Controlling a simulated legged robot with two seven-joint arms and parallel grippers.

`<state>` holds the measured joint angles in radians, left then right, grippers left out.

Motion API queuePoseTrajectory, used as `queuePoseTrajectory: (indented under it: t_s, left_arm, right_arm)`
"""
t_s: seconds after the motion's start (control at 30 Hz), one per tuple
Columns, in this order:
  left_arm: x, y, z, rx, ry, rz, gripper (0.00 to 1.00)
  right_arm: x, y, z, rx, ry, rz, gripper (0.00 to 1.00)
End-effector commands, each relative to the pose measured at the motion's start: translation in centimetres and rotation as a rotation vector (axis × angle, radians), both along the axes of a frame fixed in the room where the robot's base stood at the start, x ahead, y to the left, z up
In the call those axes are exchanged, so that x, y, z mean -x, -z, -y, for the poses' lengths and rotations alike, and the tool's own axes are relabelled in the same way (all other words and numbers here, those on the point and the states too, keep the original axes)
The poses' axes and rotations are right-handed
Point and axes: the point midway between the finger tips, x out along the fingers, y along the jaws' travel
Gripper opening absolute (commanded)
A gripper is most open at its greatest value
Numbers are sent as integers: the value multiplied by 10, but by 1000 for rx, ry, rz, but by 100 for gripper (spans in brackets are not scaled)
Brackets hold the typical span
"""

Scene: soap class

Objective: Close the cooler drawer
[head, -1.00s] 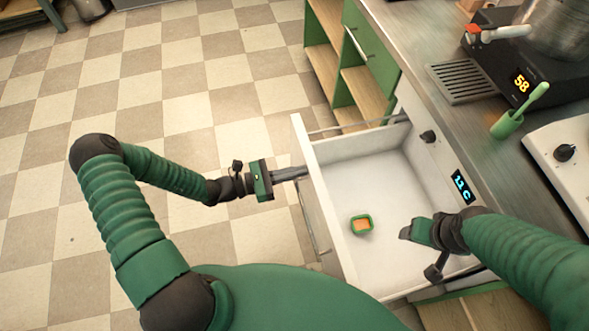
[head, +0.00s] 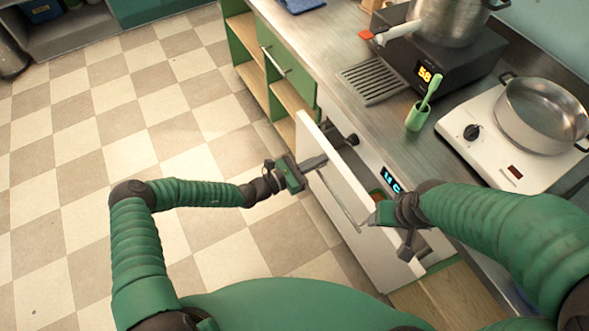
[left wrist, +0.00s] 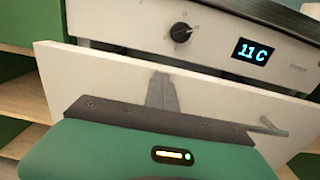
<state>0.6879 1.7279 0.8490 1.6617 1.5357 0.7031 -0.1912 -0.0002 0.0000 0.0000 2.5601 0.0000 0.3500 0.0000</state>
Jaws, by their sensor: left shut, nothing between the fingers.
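The white cooler drawer (head: 345,185) is still out from its housing by a narrow gap in the head view, with a bar handle (head: 338,200) on its front. My left gripper (head: 316,163) is shut and empty, its fingertips against or very near the drawer front's outer face. In the left wrist view the drawer front (left wrist: 110,85) stands tilted across the picture, with the shut fingers (left wrist: 161,88) in front of it. A cooler panel with a knob and an "11 C" display (left wrist: 255,52) is behind it. My right gripper (head: 378,212) is above the drawer's near end; its fingers are unclear.
Green shelving (head: 262,70) stands beyond the drawer. The checkered floor at left is clear.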

Motion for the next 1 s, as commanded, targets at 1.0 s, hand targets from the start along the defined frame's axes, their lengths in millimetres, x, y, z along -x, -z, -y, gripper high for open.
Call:
queuePoseTrajectory:
  t_s: [1.0]
  left_arm:
    - [-49, -2, 74, 2, 2, 3, 0]
  right_arm:
    - [0, 7, 0, 0, 0, 0, 65]
